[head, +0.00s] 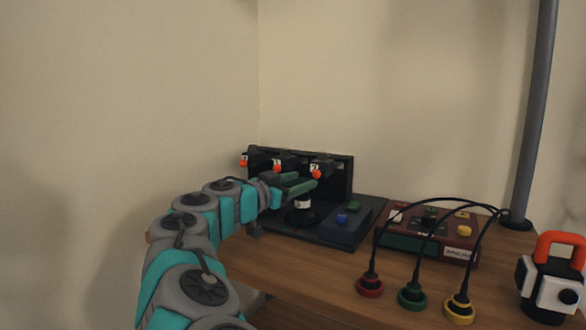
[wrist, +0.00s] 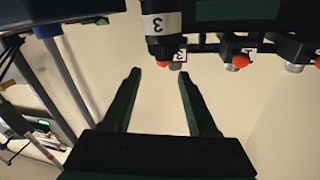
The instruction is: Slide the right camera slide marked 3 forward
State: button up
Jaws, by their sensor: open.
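The right camera slide marked 3 (head: 320,165) is the rightmost of three dark slides on the black upright panel, with an orange-red knob at its front. In the wrist view its small 3 tag (wrist: 178,54) appears upside down, just beyond the tip of the right finger. My gripper (head: 307,180) is open, its green fingers just below and left of this knob in the head view. In the wrist view my gripper (wrist: 158,74) has nothing between its fingers. Contact with the slide cannot be told. A black lens barrel (wrist: 160,24) with a white 3 label is close by.
The other two slides (head: 278,165) (head: 246,160) sit left on the panel. A dark base (head: 340,232) carries blue and green buttons. A red box (head: 440,243), cabled plugs (head: 411,294) and an orange-handled device (head: 556,285) stand right on the wooden table. A grey pole (head: 533,120) rises behind.

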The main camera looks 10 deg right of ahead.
aim_at(313, 175)
jog(key=shift+w+a, duration=0.2)
jog(key=shift+w, duration=0.05)
jog(key=p+x, duration=0.1)
jog(key=x, duration=0.6)
jog(key=shift+w+d, duration=0.1)
jog(key=shift+d, duration=0.2)
grip_shut()
dwell(1.0)
